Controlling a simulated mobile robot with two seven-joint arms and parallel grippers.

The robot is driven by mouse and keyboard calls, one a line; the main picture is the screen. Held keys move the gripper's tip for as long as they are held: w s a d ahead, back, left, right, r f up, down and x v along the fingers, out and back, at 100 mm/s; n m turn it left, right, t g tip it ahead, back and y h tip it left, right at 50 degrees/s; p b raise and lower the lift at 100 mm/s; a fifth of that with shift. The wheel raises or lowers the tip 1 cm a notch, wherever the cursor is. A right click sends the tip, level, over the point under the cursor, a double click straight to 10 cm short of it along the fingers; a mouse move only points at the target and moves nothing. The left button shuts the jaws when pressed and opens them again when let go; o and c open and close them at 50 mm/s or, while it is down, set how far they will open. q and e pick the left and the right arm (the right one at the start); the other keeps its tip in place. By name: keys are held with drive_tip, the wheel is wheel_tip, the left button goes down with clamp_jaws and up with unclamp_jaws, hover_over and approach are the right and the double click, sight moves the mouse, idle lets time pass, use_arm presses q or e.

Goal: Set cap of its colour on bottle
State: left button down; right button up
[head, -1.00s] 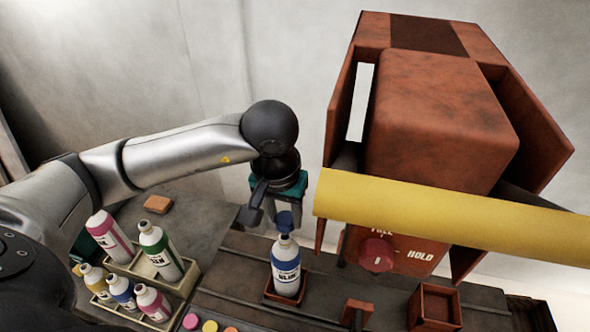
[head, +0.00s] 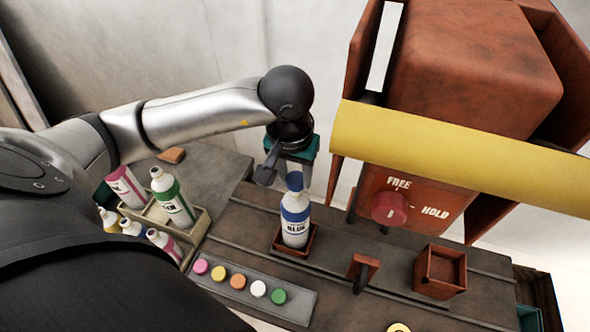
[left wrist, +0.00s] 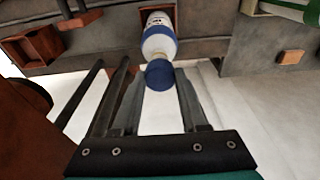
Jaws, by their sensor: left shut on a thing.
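The blue-labelled bottle (head: 295,228) stands upright in a small red-brown holder (head: 311,243) on the bench. My left gripper (head: 288,170) is above it, pointing down, shut on a blue cap (head: 294,181). The cap is over the bottle's neck; whether it is seated or just above cannot be told. In the left wrist view, the cap (left wrist: 159,75) is between the fingertips (left wrist: 159,85), in line with the bottle (left wrist: 158,35) and hiding its mouth. My right gripper is not in view.
A grey strip (head: 255,287) holds pink, yellow, orange, white and green caps. A crate (head: 202,222) of several bottles stands left. A yellow bar (head: 460,155) and red-brown machine with a knob (head: 389,208) lie right. An open red-brown box (head: 440,271) is at right.

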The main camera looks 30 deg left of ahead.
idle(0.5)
use_arm(q)
drive_tip(key=shift+b, duration=0.45)
idle(0.5)
drive_tip(key=shift+b, duration=0.3)
idle(0.5)
drive_tip(key=shift+f+b, duration=1)
drive_tip(key=shift+b, duration=0.2)
drive_tip(key=shift+c, duration=1.8)
unclamp_jaws()
drive_tip(key=shift+r, duration=0.1)
